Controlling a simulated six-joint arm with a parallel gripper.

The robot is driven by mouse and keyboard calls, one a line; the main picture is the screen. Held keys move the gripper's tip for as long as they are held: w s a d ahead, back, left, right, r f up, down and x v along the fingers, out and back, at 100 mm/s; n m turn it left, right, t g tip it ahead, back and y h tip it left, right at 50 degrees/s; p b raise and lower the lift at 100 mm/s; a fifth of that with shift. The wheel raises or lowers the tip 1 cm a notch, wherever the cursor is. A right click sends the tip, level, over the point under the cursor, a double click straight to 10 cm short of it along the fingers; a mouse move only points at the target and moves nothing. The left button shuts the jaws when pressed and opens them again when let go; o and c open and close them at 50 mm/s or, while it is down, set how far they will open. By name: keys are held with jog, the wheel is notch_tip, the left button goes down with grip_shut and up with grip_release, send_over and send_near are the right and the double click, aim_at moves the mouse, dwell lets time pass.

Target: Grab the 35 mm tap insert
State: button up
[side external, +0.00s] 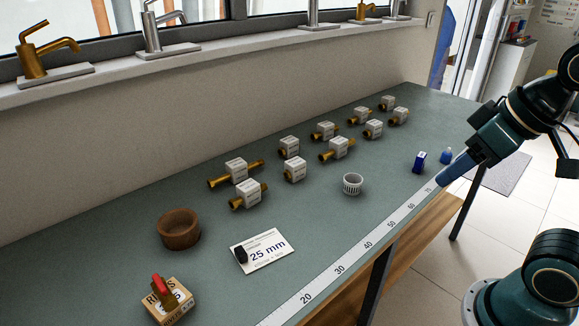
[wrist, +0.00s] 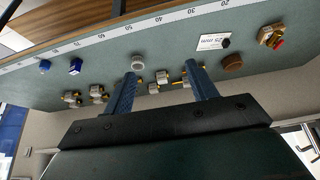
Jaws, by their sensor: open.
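My gripper (side external: 440,180) is at the bench's right front edge, apart from the inserts. In the wrist view my gripper (wrist: 160,80) has its two blue fingers spread with nothing held; inserts (wrist: 162,77) show beyond them.
A card reading 25 mm (side external: 268,245) has a dark piece on it. A white cup (side external: 353,184), blue box (side external: 420,162) and blue bottle (side external: 445,156) stand right. A ruler (side external: 340,268) lines the front.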

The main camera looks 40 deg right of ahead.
aim_at(447, 155)
jog(key=w+d+r+m+g+h, duration=0.1)
jog(key=w+d+r+m, duration=0.1)
jog(key=w+d+m, duration=0.3)
jog(key=w+d+r+m+g, duration=0.1)
jog(key=w+d+r, duration=0.25)
jog(key=w, duration=0.25)
jog(key=w+d+f+m+g, duration=0.1)
jog(key=w+d+m, duration=0.1)
jog(key=w+d, duration=0.3)
jog(key=w+d+f+m, duration=0.1)
jog(key=w+d+m, duration=0.1)
jog(key=d, duration=0.5)
jog(key=d+f+m+g, duration=0.1)
jog(key=d+f+m, duration=0.2)
jog(key=d, duration=0.6)
jog(key=s+d+f+m, duration=0.1)
jog(key=d+f+m, duration=0.2)
jog(key=d+f, duration=0.4)
jog(key=s+d+f+m+g+y, duration=0.1)
jog(key=d+f, duration=0.4)
jog(key=d, duration=0.7)
jog(key=shift+d+m+g, duration=0.2)
jog(key=shift+m+g, duration=0.1)
jog(key=shift+m, duration=0.6)
